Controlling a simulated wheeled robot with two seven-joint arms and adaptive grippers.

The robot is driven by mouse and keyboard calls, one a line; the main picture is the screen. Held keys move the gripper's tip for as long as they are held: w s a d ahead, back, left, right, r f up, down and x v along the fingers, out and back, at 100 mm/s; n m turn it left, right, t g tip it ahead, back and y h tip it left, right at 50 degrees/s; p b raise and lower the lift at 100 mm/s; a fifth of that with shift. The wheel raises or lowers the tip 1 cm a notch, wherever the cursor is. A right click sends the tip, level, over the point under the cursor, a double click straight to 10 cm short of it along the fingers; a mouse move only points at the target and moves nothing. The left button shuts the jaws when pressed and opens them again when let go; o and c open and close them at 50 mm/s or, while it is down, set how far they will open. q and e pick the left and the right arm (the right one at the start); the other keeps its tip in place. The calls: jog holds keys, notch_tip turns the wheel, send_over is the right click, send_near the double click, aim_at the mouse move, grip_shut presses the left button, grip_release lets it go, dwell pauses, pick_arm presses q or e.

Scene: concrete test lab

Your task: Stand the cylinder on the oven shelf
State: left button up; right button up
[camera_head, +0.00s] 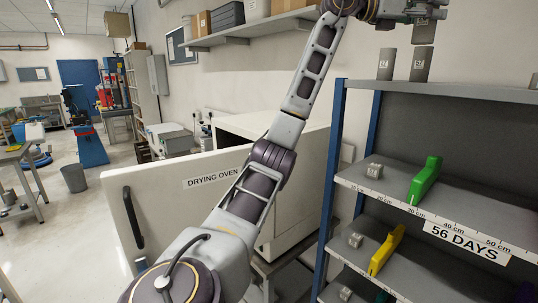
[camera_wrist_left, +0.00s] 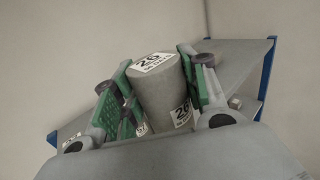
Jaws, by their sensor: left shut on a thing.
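A grey concrete cylinder (camera_wrist_left: 160,95) labelled 26 and 56 DAYS sits between the green-padded fingers of my left gripper (camera_wrist_left: 156,72) in the left wrist view. The gripper is shut on it. In the head view, my left gripper (camera_head: 414,12) is at the top edge, partly cut off, with the held cylinder (camera_head: 424,33) hanging under it near the rack's top shelf. The white drying oven (camera_head: 306,152) stands left of the rack, behind my left arm. Its labelled door (camera_head: 165,205) stands open toward me. The oven shelf is hidden. My right gripper is not in view.
The blue-post rack's top shelf (camera_head: 460,93) holds other grey cylinders (camera_head: 386,64). Lower shelves hold a green block (camera_head: 426,181), a yellow block (camera_head: 386,250) and small grey pieces. A wall shelf (camera_head: 250,31) with boxes is above the oven. Open floor is at left.

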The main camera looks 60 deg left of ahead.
pick_arm(q)
jog(key=shift+w+d+f, duration=0.1)
jog(key=shift+d+f, duration=0.05)
jog(key=shift+f, duration=0.3)
jog(key=shift+w+d+f, duration=0.1)
jog(key=shift+d+f, duration=0.05)
jog(key=shift+f, duration=0.25)
jog(key=shift+s+f, duration=0.3)
jog(key=shift+f, duration=0.25)
jog(key=s+d+f+n+y, duration=0.1)
jog(key=s+d+f, duration=0.4)
jog(key=f, duration=2)
jog(key=s+d+f+n+t+y, duration=0.1)
jog(key=s+d+f+y, duration=0.3)
jog(key=f, duration=2.1)
jog(key=s+d+f+n+y, duration=0.2)
jog(key=s+d+f, duration=0.3)
jog(key=f, duration=2)
jog(key=shift+s+d+n+t, duration=0.3)
jog(key=shift+d+n+t, duration=0.15)
jog(key=shift+d, duration=2)
